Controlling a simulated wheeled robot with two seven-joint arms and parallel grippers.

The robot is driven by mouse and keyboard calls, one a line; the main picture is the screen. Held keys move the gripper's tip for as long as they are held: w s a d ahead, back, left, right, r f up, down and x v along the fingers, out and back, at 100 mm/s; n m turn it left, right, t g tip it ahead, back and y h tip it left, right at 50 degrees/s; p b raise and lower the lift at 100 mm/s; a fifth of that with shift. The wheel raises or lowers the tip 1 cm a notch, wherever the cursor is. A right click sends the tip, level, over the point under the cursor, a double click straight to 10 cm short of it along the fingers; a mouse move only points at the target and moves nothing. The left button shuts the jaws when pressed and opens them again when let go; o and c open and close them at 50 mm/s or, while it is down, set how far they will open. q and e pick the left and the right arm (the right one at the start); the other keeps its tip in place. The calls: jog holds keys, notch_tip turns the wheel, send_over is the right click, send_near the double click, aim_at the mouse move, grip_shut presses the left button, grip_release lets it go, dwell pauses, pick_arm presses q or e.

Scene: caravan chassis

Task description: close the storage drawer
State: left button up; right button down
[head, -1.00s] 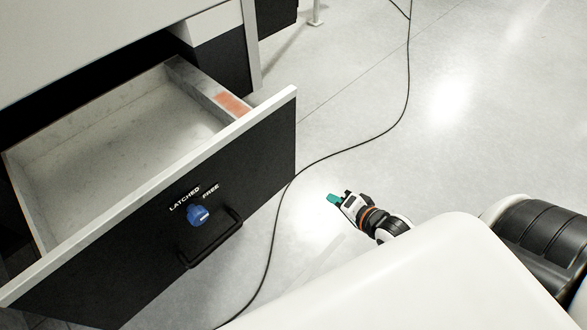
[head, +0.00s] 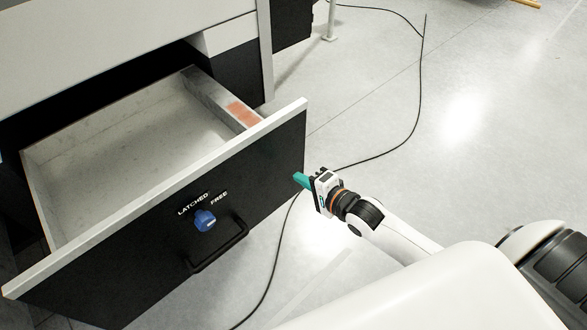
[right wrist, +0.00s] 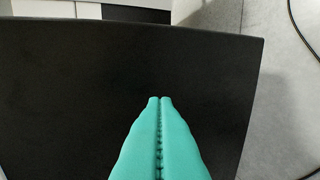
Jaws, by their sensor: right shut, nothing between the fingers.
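The storage drawer (head: 150,215) stands pulled out of the cabinet, and its inside looks empty. Its front is black with a white top edge. A blue knob (head: 204,220) sits on the front between the words LATCHED and FREE, and a black handle (head: 218,246) is to its lower right. My right gripper (head: 301,180) is shut and empty, its teal fingertips at the right end of the drawer front. In the right wrist view the shut fingers (right wrist: 160,125) point at the black front (right wrist: 80,90); I cannot tell whether they touch it. My left gripper is not in view.
The white and black cabinet (head: 120,45) surrounds the drawer opening. A thin black cable (head: 421,95) runs across the pale floor (head: 480,160) and passes behind my right gripper. The floor to the right is otherwise mostly clear.

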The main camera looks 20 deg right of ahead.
aim_at(285, 167)
jog(key=shift+w+a+p, duration=0.15)
jog(key=shift+w+a, duration=0.15)
jog(key=shift+w, duration=0.55)
jog(key=shift+w+a+p, duration=0.15)
jog(key=shift+w+a, duration=0.15)
jog(key=shift+w, duration=0.5)
